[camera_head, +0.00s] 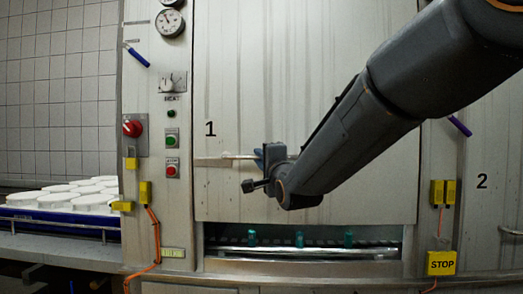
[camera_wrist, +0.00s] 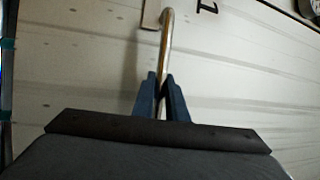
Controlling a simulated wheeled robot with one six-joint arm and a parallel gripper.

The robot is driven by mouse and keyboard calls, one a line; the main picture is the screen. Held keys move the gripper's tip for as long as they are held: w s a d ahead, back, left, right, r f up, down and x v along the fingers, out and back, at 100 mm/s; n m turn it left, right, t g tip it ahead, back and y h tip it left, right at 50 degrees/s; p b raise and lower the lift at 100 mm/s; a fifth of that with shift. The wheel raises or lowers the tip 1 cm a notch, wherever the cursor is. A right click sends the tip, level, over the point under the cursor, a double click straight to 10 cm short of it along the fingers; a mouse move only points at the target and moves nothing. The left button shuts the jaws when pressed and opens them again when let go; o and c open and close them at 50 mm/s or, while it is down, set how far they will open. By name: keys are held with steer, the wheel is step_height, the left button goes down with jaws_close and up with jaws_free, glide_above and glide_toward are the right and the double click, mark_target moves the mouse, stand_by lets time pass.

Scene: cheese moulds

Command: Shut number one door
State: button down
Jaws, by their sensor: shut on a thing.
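The number one door (camera_head: 310,100) is a large pale metal panel marked "1". It is partly down, with a dark gap below its bottom edge. A metal bar handle (camera_head: 228,157) runs across its lower part; it also shows in the wrist view (camera_wrist: 167,40). My gripper (camera_head: 262,158) is at the handle, and in the wrist view its two blue fingers (camera_wrist: 160,98) are shut around the bar. My arm hides part of the door and the handle's right end.
Through the gap, several green fittings (camera_head: 299,239) and a metal rail (camera_head: 300,251) show. A control panel with a red switch (camera_head: 133,128) is on the left, beside white moulds (camera_head: 92,199). A yellow STOP box (camera_head: 441,263) and door two (camera_head: 495,200) are on the right.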

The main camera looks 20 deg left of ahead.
steer(key=b, duration=0.9)
glide_toward(256, 207)
steer(key=x, duration=0.5)
steer(key=shift+a, duration=0.1)
steer(key=shift+f, duration=0.15)
steer(key=c, duration=1.8)
jaws_free()
steer(key=shift+w, duration=0.1)
steer(key=shift+o, duration=0.2)
steer(key=shift+s, duration=0.2)
steer(key=v, duration=0.7)
steer(key=shift+d, duration=0.25)
steer(key=shift+s, duration=0.15)
